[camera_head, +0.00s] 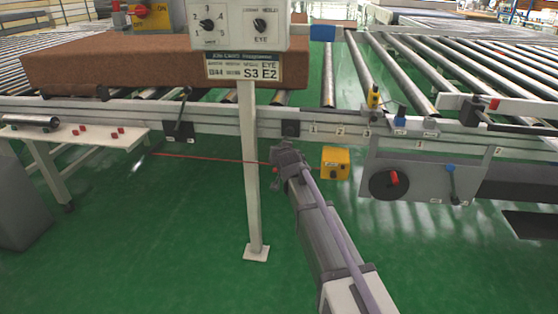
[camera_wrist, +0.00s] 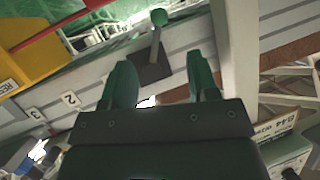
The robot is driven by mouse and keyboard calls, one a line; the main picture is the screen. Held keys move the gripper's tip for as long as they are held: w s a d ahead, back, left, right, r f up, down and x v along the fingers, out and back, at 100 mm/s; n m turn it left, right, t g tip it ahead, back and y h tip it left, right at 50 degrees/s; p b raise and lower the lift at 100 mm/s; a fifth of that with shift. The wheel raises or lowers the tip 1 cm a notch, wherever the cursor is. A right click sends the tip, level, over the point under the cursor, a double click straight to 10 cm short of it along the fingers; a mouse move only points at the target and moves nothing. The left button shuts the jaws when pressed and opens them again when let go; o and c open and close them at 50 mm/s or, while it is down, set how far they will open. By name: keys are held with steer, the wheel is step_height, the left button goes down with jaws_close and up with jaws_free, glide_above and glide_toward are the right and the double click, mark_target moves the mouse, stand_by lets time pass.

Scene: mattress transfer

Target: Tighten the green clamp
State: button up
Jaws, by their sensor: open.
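The green clamp shows in the wrist view as a green knob (camera_wrist: 158,18) on a short grey lever, fixed to a dark square plate (camera_wrist: 152,68) on the grey rail. My gripper (camera_wrist: 160,66) is open and empty, with one green-tinted finger to each side of the plate in that view. The knob lies beyond the fingertips, and I see no contact. In the head view my gripper (camera_head: 284,158) is just below the dark plate (camera_head: 290,128) on the conveyor's front rail. The clamp's knob cannot be made out there.
A white post (camera_head: 249,190) stands left of my arm. A yellow box (camera_head: 335,162) is right of my gripper. A panel with a handwheel (camera_head: 390,184) hangs farther right. A brown mattress (camera_head: 110,68) lies on the rollers. A thin red line (camera_head: 205,157) runs left below the rail.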

steer(key=b+x, duration=0.4)
steer(key=x, duration=0.6)
steer(key=shift+w+f, duration=0.25)
steer(key=shift+w, duration=0.1)
steer(key=shift+c, duration=0.4)
jaws_close()
